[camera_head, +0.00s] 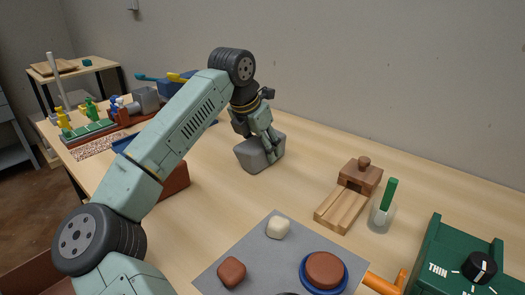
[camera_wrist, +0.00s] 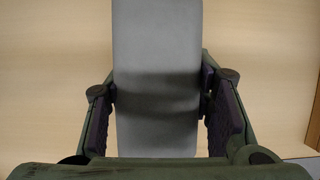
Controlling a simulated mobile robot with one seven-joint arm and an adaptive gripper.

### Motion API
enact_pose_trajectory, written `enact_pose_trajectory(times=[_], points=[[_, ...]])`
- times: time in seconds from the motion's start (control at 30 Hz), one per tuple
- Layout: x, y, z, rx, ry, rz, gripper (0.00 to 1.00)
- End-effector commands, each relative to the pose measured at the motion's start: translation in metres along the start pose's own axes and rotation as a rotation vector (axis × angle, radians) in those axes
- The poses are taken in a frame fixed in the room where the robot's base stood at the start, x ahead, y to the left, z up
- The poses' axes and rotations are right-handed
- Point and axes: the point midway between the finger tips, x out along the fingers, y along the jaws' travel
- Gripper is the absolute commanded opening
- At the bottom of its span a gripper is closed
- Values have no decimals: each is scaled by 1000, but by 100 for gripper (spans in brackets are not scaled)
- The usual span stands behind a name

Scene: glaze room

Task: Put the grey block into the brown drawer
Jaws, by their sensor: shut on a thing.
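The grey block (camera_head: 247,153) is near the middle of the table in the head view. My gripper (camera_head: 267,148) is shut on it from above. In the wrist view the block (camera_wrist: 156,50) lies lengthwise between the two fingers of my gripper (camera_wrist: 158,88), touched on both sides. I cannot tell whether its underside rests on the table. A brown panel (camera_head: 38,272) at the bottom left looks like part of the brown drawer. It is cut off by the frame and partly hidden by my arm, so its inside is not clear.
A red-brown box (camera_head: 175,182) stands partly behind my arm. A grey mat (camera_head: 250,258) with several small pieces lies in front. A wooden knobbed holder (camera_head: 357,185), a glass with a green-handled tool (camera_head: 383,210) and a green dial box (camera_head: 450,255) stand right. Table between is clear.

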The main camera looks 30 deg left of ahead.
Motion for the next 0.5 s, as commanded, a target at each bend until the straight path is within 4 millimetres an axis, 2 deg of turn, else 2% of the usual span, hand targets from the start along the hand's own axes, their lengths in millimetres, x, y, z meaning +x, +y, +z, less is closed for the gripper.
enact_pose_trajectory(times=[0.07, 0.4, 0.5], points=[[0, 0, 0, 0, 0, -1, 24], [0, -1, 0, 0, 1, -2, 1], [0, -1, 0, 0, 1, -2, 0]])
